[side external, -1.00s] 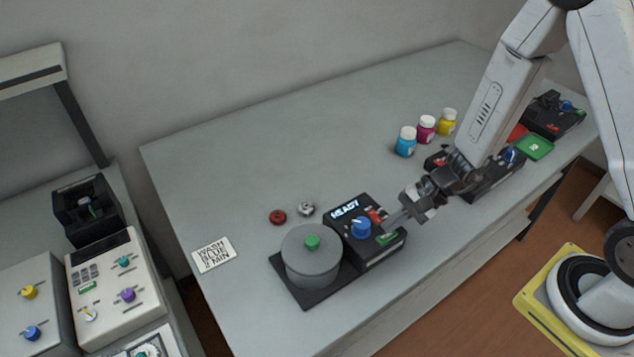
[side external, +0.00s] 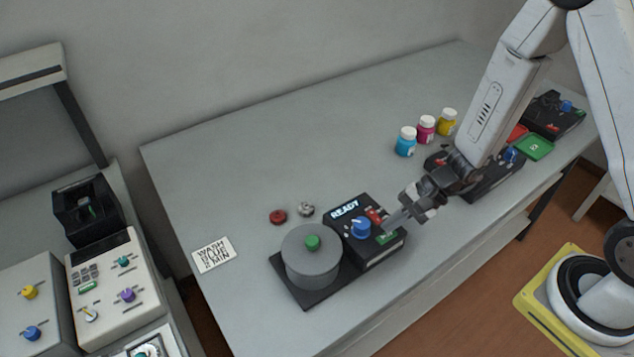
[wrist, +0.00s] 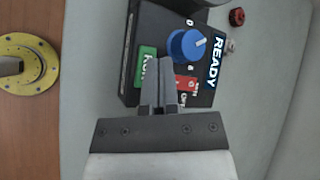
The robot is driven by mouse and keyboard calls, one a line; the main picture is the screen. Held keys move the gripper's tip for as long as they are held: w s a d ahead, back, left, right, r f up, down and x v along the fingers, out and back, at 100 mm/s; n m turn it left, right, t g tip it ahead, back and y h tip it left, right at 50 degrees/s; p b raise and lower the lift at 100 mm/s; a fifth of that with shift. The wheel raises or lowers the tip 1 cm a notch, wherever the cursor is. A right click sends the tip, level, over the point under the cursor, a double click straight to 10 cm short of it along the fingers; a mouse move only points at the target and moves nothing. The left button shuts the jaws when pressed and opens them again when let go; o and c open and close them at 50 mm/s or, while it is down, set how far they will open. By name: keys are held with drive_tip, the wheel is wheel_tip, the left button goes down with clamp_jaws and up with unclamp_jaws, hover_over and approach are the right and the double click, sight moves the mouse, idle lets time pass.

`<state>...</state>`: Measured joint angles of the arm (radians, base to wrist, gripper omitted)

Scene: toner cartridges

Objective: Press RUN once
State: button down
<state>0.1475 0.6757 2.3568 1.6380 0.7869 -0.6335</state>
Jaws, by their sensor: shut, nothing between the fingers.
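The black control box (side external: 379,253) stands on the grey table, its display (side external: 344,208) reading READY. The green RUN button (wrist: 147,62) is on its top, beside the blue knob (side external: 361,227) and a red switch (side external: 376,215). In the side view the RUN button (side external: 388,237) is partly visible near the fingertips. My gripper (side external: 389,227) is shut and empty, its tips over the box top near RUN. In the wrist view the fingertips (wrist: 166,62) lie just beside the RUN button, between it and the red switch. I cannot tell whether they touch the box.
A grey lidded drum (side external: 311,262) adjoins the box. A card (side external: 213,254) reads WASH BLUE 2 MIN. Blue (side external: 405,142), magenta (side external: 426,129) and yellow (side external: 447,122) bottles stand behind. Red (side external: 278,217) and metal (side external: 307,209) caps lie left. The front table area is clear.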

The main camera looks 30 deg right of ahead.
sight(391, 234)
drive_tip(key=shift+f, duration=0.85)
idle(1.6)
drive_tip(key=shift+r, duration=0.85)
idle(0.4)
drive_tip(key=shift+r, duration=2.5)
drive_tip(key=shift+s, duration=0.1)
drive_tip(key=s+d+r+n+h, duration=0.4)
drive_tip(key=d+n+h, duration=0.3)
drive_tip(key=n, duration=0.5)
drive_tip(key=shift+d+r+n+h, duration=0.3)
drive_tip(key=shift+d+r+h, duration=0.1)
drive_tip(key=shift+r+h, duration=0.45)
